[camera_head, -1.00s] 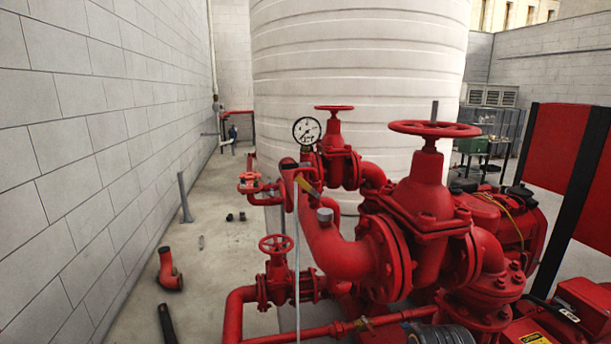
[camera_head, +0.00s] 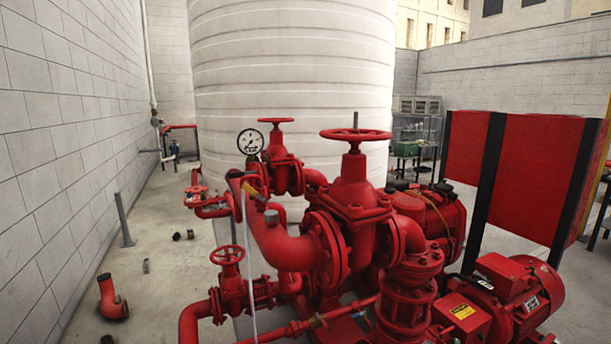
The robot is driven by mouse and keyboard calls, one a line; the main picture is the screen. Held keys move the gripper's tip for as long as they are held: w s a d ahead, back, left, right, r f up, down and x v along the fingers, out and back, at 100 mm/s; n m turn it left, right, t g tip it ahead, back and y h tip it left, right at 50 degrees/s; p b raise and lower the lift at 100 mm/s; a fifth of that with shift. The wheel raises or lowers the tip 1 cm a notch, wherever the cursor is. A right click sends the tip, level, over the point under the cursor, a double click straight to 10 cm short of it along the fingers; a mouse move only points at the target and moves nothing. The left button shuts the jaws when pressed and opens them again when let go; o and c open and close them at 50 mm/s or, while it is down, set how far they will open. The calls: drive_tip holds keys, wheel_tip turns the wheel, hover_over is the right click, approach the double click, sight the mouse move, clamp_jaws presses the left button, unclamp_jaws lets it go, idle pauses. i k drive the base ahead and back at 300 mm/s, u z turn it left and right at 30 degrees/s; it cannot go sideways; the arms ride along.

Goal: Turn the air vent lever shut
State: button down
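A small yellow lever (camera_head: 254,191), which looks like the air vent lever, sits at the top of the bent red pipe (camera_head: 277,243), left of the large valve. It slants down to the right. A thin pale tube (camera_head: 247,270) hangs down beside it. My gripper is not in view.
A pressure gauge (camera_head: 250,142) and red handwheels (camera_head: 356,134) stand close around the lever. A red motor (camera_head: 519,293) and red panels (camera_head: 537,172) fill the right. A loose red elbow (camera_head: 112,298) lies on the left floor. Open floor runs along the left wall.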

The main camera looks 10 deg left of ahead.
sight(246, 186)
drive_tip(key=z, duration=0.3)
drive_tip(key=i, duration=0.25)
drive_tip(key=u, duration=1.8)
drive_tip(key=i, duration=0.5)
drive_tip(key=u, duration=0.05)
